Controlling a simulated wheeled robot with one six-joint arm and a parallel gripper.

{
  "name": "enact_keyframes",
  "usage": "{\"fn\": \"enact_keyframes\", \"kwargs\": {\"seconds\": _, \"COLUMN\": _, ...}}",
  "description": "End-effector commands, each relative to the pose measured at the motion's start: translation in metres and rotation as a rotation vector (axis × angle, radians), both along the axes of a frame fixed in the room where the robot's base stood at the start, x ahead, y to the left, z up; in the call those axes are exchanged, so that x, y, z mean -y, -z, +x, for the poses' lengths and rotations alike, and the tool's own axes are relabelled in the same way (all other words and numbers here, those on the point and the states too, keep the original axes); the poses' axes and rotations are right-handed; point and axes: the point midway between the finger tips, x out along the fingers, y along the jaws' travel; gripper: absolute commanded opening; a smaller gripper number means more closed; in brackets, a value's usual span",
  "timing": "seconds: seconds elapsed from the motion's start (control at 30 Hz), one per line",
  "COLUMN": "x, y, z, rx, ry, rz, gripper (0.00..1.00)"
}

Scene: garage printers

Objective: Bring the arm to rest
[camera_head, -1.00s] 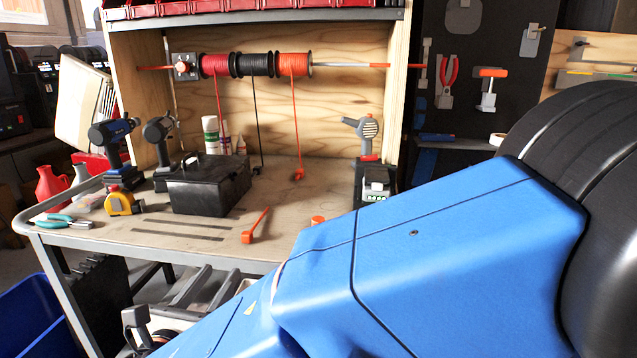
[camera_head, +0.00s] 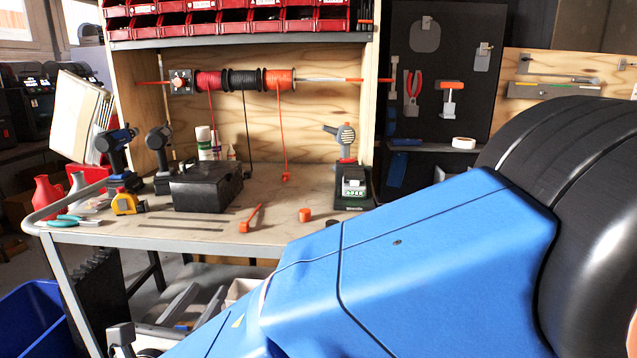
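My arm's large blue link and black joint fill the right and lower middle of the head view, close to the camera. My gripper is outside the picture, so its fingers and anything in them are hidden. The arm link covers the workbench's right front part. The workbench (camera_head: 120,228) stands beyond the arm.
On the bench are a black toolbox (camera_head: 205,190), drills (camera_head: 118,160), a yellow tape measure (camera_head: 127,203), pliers (camera_head: 72,221), an orange-handled tool (camera_head: 251,216), a small orange cylinder (camera_head: 305,215) and a charger stand (camera_head: 353,187). Wire spools (camera_head: 245,80) hang above. A blue bin (camera_head: 32,318) stands lower left.

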Motion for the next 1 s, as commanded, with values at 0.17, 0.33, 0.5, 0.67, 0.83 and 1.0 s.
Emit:
{"fn": "enact_keyframes", "kwargs": {"seconds": 0.17, "x": 0.023, "y": 0.001, "z": 0.015, "rx": -0.029, "ry": 0.051, "rz": 0.036, "gripper": 0.36}}
{"fn": "enact_keyframes", "kwargs": {"seconds": 0.33, "x": 0.052, "y": 0.002, "z": 0.031, "rx": -0.068, "ry": 0.116, "rz": 0.085, "gripper": 0.36}}
{"fn": "enact_keyframes", "kwargs": {"seconds": 0.5, "x": 0.093, "y": 0.004, "z": 0.05, "rx": -0.115, "ry": 0.205, "rz": 0.155, "gripper": 0.36}}
{"fn": "enact_keyframes", "kwargs": {"seconds": 0.67, "x": 0.151, "y": 0.008, "z": 0.07, "rx": -0.173, "ry": 0.333, "rz": 0.267, "gripper": 0.36}}
{"fn": "enact_keyframes", "kwargs": {"seconds": 0.83, "x": 0.227, "y": 0.017, "z": 0.082, "rx": -0.241, "ry": 0.511, "rz": 0.434, "gripper": 0.36}}
{"fn": "enact_keyframes", "kwargs": {"seconds": 1.0, "x": 0.295, "y": 0.027, "z": 0.08, "rx": -0.29, "ry": 0.686, "rz": 0.613, "gripper": 0.36}}
